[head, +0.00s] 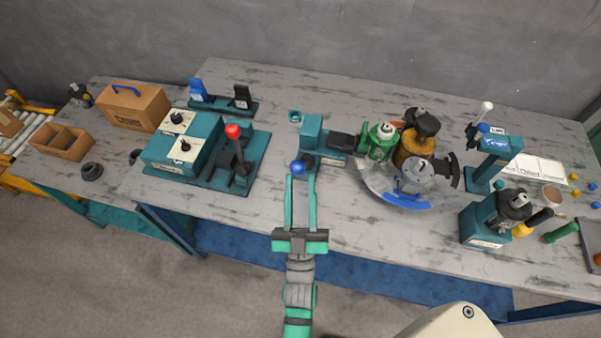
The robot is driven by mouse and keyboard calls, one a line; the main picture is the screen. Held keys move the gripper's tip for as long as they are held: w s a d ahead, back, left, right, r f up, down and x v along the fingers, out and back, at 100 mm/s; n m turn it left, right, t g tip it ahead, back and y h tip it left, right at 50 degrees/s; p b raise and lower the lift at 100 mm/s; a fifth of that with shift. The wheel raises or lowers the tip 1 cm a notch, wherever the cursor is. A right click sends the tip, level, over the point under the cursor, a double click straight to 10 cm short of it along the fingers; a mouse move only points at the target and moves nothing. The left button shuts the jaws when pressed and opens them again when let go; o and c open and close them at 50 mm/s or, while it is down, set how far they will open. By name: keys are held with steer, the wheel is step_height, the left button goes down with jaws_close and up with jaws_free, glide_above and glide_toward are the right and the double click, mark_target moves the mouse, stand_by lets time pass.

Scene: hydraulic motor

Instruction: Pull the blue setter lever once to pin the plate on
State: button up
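The setter lever's blue ball knob (298,168) shows at the front left of a small teal and dark device (312,132) in the middle of the table. My gripper (301,178) reaches in from the front edge with two long teal fingers apart. The knob is at the fingertips, between them or just beyond; I cannot tell whether they touch it. The lever's shaft is mostly hidden. To the right is a round, pale plate (373,183) with a blue front section, bearing a green fitting (381,145), an amber part (412,150) and a grey motor body (420,172).
A teal control station with a red-knobbed lever (233,131) stands at left, near a cardboard box (135,106). A teal post stand (494,160) and a teal block with a dark fitting (484,222) stand at right. The table front between is clear.

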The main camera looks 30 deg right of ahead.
steer(key=shift+s+a, duration=0.2)
steer(key=shift+s, duration=0.15)
steer(key=shift+a, duration=0.1)
steer(key=c, duration=0.5)
steer(key=s+a+f+y, duration=0.2)
steer(key=a, duration=0.1)
steer(key=s+a+f+g+y, duration=0.1)
steer(key=s+a+f+y, duration=0.1)
steer(key=a+f, duration=0.1)
steer(key=s+a+f+n+g+y, duration=0.1)
steer(key=s+a+f, duration=0.2)
steer(key=a, duration=0.2)
steer(key=shift+a+y, duration=0.25)
steer(key=shift+y, duration=0.15)
jaws_close()
steer(key=s+a+f+n+g+y, duration=0.1)
steer(key=s+a+f+g+y, duration=0.1)
steer(key=s, duration=0.4)
steer(key=s+a+f+n+g+y, duration=0.2)
steer(key=s+a+y, duration=0.2)
steer(key=s, duration=0.2)
steer(key=shift+s+a+f+g, duration=0.15)
steer(key=shift+s+a+g, duration=0.1)
steer(key=shift+s+g, duration=0.05)
steer(key=shift+a, duration=0.1)
